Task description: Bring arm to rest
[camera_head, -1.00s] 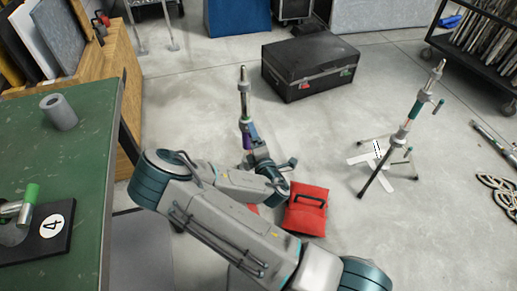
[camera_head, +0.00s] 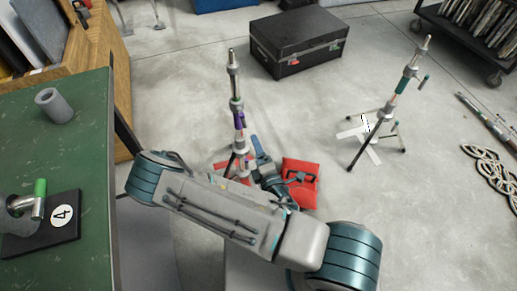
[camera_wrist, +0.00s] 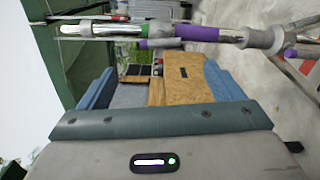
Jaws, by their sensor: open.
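My arm is folded across the lower middle of the head view. My gripper (camera_head: 268,172) hangs low in front of it, close to the light stand with the purple band (camera_head: 238,120) and a red sandbag (camera_head: 302,190). The arm partly hides the gripper. In the wrist view, the blue fingers of my gripper (camera_wrist: 160,78) are spread wide with nothing between them. The stand's pole with its purple band (camera_wrist: 197,33) crosses the top of that view, beyond the fingers. Whether the gripper touches the stand or sandbag cannot be told.
A green table (camera_head: 90,155) with a grey roll (camera_head: 54,105) and a black plate marked 4 (camera_head: 62,214) is at left. A second stand (camera_head: 398,88) stands over a white floor cross at right. A black case (camera_head: 298,42) is behind. Clear floor lies between.

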